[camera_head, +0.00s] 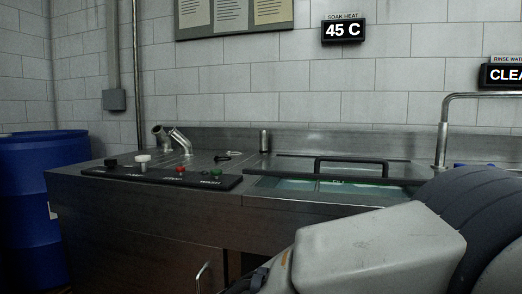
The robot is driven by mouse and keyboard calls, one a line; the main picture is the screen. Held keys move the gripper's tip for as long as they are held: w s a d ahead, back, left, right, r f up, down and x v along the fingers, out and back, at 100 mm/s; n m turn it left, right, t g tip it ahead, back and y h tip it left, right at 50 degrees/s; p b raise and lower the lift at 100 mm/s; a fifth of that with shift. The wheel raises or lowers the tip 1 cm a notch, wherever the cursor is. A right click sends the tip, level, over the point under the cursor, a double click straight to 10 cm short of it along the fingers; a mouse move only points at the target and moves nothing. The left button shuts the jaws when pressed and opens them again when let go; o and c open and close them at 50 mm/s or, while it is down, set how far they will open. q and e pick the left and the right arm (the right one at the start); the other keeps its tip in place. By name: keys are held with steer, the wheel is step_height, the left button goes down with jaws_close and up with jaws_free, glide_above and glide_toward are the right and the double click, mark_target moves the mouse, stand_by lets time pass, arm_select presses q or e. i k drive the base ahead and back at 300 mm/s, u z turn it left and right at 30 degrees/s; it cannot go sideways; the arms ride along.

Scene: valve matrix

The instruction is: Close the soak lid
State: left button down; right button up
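The soak tank (300,184) is set into the steel counter, and pale green shows in its opening. A black-edged lid with a raised black handle (350,160) lies at the back of the opening. The green area shows in front of and below the lid's dark front edge (335,178). I cannot tell the lid's exact angle or how far it covers the tank. A large grey and black link of my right arm fills the lower right and hides the counter's right front. Neither gripper's fingertips can be made out.
A control strip (160,177) with black, white, red and green knobs runs along the counter's left front. Two angled steel pipes (180,140) and a small steel cylinder (264,141) stand behind. A tall faucet (442,140) rises at right. A blue barrel (40,200) stands left. The wall display (343,30) reads 45 C.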

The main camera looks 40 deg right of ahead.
mark_target(377, 171)
steer(key=u, duration=0.4)
steer(key=i, duration=1.1)
steer(key=z, duration=2.3)
